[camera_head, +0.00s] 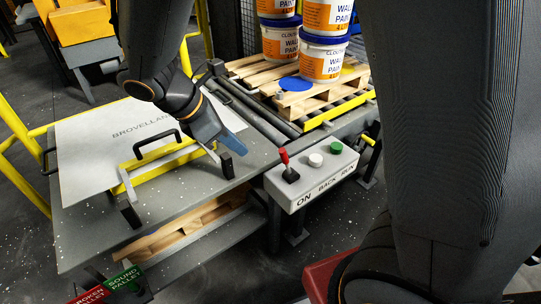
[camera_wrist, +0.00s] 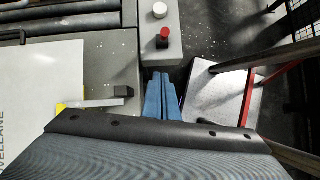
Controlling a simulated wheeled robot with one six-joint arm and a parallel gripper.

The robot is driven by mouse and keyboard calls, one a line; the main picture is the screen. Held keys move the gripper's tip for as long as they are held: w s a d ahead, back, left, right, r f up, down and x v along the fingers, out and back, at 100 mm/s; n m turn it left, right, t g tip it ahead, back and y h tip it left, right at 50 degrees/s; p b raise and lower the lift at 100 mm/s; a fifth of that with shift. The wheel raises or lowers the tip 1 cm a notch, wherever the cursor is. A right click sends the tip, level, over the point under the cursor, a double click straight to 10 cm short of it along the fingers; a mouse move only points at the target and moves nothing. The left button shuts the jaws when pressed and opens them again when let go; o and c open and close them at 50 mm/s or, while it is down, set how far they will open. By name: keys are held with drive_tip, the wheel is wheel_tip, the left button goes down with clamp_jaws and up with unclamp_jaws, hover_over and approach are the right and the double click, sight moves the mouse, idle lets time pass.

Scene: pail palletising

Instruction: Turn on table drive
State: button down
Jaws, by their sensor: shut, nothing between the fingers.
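A grey control box (camera_head: 312,180) is fixed at the table's right front corner, with the words ON, BACK and RUN on its face. A lever with a red handle (camera_head: 284,158) stands above ON, a white button (camera_head: 315,160) above BACK and a green button (camera_head: 336,148) above RUN. My gripper (camera_head: 232,141), with blue fingers, is shut and empty above the table edge, left of the box and apart from it. The wrist view shows the shut fingers (camera_wrist: 161,80) below the red lever (camera_wrist: 163,38) and white button (camera_wrist: 160,10); the green button is out of that view.
Behind, paint pails (camera_head: 322,58) and a blue lid (camera_head: 298,83) rest on a wooden pallet (camera_head: 255,70) over rollers. A red-framed stand (camera_wrist: 215,95) is right of my fingers.

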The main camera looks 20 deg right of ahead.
approach(288, 165)
drive_tip(key=shift+w+f, duration=0.2)
drive_tip(key=shift+f, duration=0.55)
drive_tip(key=shift+w+f, duration=0.2)
drive_tip(key=shift+f, duration=0.5)
drive_tip(key=shift+r+p, duration=0.15)
drive_tip(key=shift+p, duration=0.3)
